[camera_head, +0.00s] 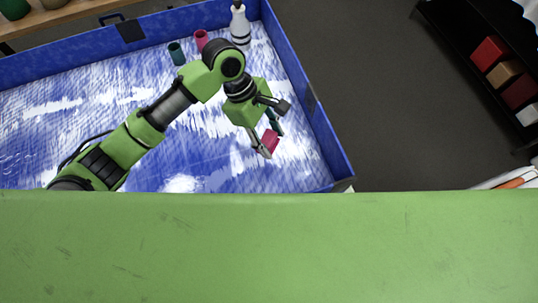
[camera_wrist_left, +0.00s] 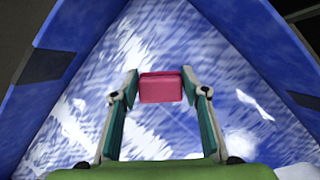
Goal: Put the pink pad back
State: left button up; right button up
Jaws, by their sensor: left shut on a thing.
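The pink pad (camera_head: 271,141) is a small block held between the fingertips of my left gripper (camera_head: 267,143), near the right side of the blue-walled box. In the left wrist view the pink pad (camera_wrist_left: 161,88) sits between the two teal-lined fingers of the left gripper (camera_wrist_left: 160,86), with the blue and white floor behind it. Whether the pad touches the floor, I cannot tell. My right gripper is in neither view.
The box's blue wall (camera_head: 312,100) runs along the right. A white bottle shape (camera_head: 240,27), a pink cup (camera_head: 201,40) and a teal cup (camera_head: 177,53) stand near the back corner. A dark shelf (camera_head: 468,62) with colored blocks is outside the box. The floor at left is clear.

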pick_arm(q)
notch_tip(320, 180, down, 8)
jog(key=shift+f, duration=0.25)
jog(key=o, duration=1.1)
jog(key=shift+f, duration=0.1)
jog(key=v, duration=1.2)
